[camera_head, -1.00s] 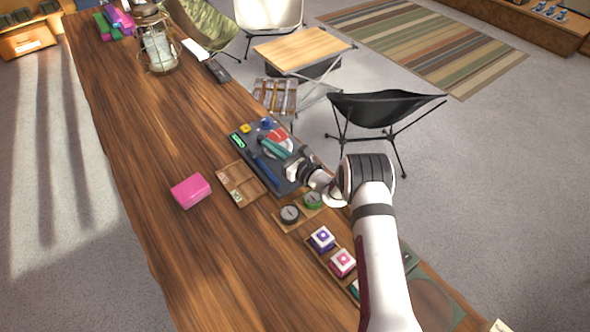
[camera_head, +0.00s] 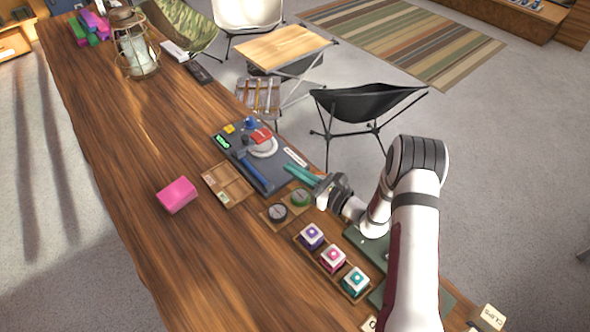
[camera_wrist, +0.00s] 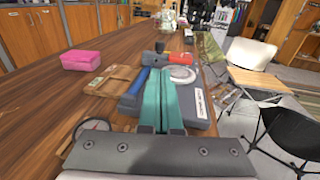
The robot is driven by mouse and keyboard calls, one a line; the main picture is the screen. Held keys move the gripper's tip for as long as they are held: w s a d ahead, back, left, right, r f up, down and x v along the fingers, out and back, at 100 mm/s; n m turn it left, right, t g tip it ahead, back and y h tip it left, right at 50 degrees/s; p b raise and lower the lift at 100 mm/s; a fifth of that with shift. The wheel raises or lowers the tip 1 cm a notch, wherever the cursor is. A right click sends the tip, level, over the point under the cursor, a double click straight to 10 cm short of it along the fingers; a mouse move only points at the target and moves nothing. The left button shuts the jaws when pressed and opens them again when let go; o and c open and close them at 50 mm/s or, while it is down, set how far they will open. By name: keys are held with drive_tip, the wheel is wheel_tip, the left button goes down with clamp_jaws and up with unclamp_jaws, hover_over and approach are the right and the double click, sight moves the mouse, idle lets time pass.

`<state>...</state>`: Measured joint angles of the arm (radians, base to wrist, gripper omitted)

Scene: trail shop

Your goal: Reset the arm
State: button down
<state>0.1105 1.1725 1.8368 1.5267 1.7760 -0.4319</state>
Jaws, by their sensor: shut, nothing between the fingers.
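My gripper (camera_head: 303,174) is at the near right corner of the dark tool mat, its teal fingers together with nothing between them. In the wrist view the teal fingers (camera_wrist: 158,101) lie side by side, pointing away over the mat. The arm bends back toward the right side of the counter. The dark mat (camera_head: 231,148) holds a blue-handled tool (camera_head: 258,176), a round white and red piece (camera_head: 263,145) and small yellow and blue bits. The fingers hide part of the mat in the wrist view.
A shallow wooden tray (camera_head: 228,184), a pink box (camera_head: 177,195), two round compasses on a wooden holder (camera_head: 265,214) and a row of small boxes (camera_head: 333,259) stand on the counter. A lantern (camera_head: 133,45) is farther back.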

idle(0.4)
drive_tip(key=s+a+r+n+g+y, duration=0.2)
drive_tip(key=s+a+r+n+g, duration=0.3)
drive_tip(key=s+r+n+g, duration=0.55)
drive_tip(key=s+d+r+n+g+h, duration=0.2)
drive_tip(key=s+r+n+h, duration=0.3)
drive_tip(key=s, duration=0.8)
drive_tip(key=s+d+n+t+h, duration=0.2)
drive_tip(key=s+d+n+h, duration=0.2)
drive_tip(key=s+d+h, duration=0.5)
drive_tip(key=s+d, duration=0.3)
drive_tip(key=d, duration=0.2)
drive_tip(key=shift+f, duration=0.25)
drive_tip(key=c, duration=1.5)
unclamp_jaws()
drive_tip(key=shift+c, duration=0.2)
